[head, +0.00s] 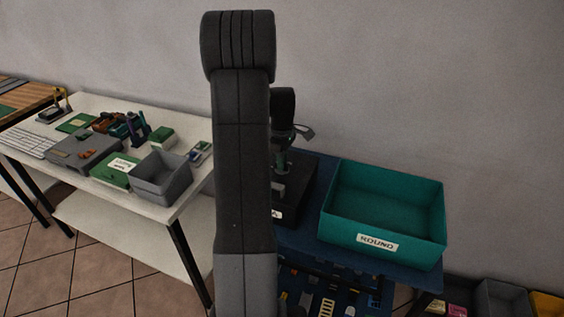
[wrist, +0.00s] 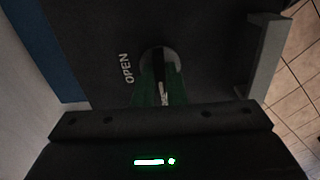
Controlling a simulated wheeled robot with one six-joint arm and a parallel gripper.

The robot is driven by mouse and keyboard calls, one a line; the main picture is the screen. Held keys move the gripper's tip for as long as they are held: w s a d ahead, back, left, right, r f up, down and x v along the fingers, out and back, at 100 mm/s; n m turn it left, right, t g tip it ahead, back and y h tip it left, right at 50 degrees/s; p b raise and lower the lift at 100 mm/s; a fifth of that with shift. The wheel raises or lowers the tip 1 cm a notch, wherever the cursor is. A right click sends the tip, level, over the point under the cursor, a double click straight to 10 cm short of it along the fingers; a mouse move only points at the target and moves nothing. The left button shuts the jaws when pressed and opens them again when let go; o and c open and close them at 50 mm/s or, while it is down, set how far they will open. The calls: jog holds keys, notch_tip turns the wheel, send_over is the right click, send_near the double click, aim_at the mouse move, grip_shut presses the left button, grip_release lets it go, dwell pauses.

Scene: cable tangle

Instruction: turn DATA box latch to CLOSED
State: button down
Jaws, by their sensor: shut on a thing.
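A dark box (head: 302,190) stands on the blue table, partly hidden behind my arm; only a scrap of its white label shows. In the wrist view the dark box face (wrist: 215,65) fills the middle, with the word OPEN (wrist: 126,68) left of a round grey latch (wrist: 152,53). My gripper (wrist: 160,82) has its green fingers at this latch, shut on its narrow part. The fingers hide much of the latch, and I cannot read a CLOSED mark. In the head view my gripper (head: 281,166) points down onto the box.
A teal bin labelled ROUND (head: 405,258) stands close right of the box on the blue table (head: 300,240). A grey bar (wrist: 265,55) stands at the box's right edge in the wrist view. A white table (head: 105,108) with a grey bin (head: 160,190) is at left. The wall is behind.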

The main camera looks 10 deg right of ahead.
jog(key=shift+n, duration=0.3)
jog(key=c, duration=1.5)
grip_release()
jog(key=shift+r, duration=0.15)
notch_tip(320, 180, up, 14)
jog(key=shift+f+b, duration=0.2)
jog(key=shift+b, duration=0.25)
jog(key=shift+f, duration=0.1)
notch_tip(320, 180, down, 14)
jog(key=shift+r+p, duration=0.2)
jog(key=shift+p, duration=0.25)
